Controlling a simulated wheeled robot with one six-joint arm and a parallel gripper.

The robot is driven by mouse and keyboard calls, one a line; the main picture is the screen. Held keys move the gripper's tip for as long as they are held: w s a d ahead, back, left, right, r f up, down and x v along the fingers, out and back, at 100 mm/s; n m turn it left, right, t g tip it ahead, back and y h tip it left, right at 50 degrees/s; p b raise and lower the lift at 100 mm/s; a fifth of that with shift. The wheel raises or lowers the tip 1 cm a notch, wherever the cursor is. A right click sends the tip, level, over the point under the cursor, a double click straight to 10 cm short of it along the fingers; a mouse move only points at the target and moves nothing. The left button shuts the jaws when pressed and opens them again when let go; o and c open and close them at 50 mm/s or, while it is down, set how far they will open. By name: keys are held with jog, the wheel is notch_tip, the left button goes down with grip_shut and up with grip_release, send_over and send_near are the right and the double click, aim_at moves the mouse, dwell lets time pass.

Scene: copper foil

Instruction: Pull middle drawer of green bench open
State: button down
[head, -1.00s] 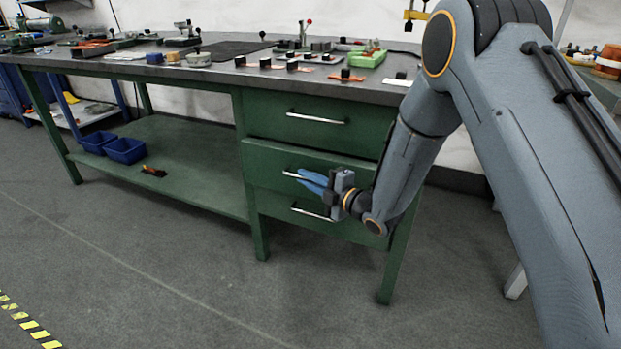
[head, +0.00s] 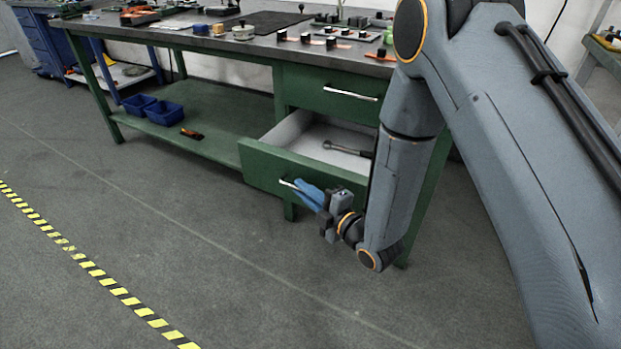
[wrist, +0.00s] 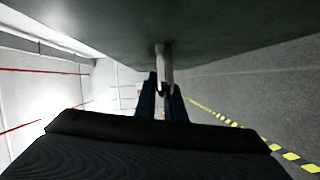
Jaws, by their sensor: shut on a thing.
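The green bench (head: 215,165) stands across the head view. Its middle drawer (head: 262,166) is pulled well out, with its pale interior showing and a dark, long-handled tool (head: 345,149) lying inside. My gripper (head: 301,189) is at the drawer's front, its blue fingers shut on the metal bar handle (head: 287,183). In the wrist view the handle (wrist: 163,65) runs between the two fingers (wrist: 161,100), below the dark green drawer front (wrist: 230,28). The right part of the drawer is hidden behind my arm.
The top drawer (head: 325,95) above is closed. Small parts and blocks lie on the bench top (head: 190,38). Blue bins (head: 164,113) sit on the lower shelf. The grey floor in front is clear, with a yellow-black stripe (head: 100,282) at left.

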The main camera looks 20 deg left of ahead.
jog(key=shift+s+a, duration=0.1)
jog(key=shift+s, duration=0.4)
jog(key=c, duration=1.8)
grip_release()
jog(key=shift+c, duration=0.2)
jog(key=v, duration=0.7)
jog(key=shift+d+p, duration=0.35)
jog(key=shift+d, duration=0.05)
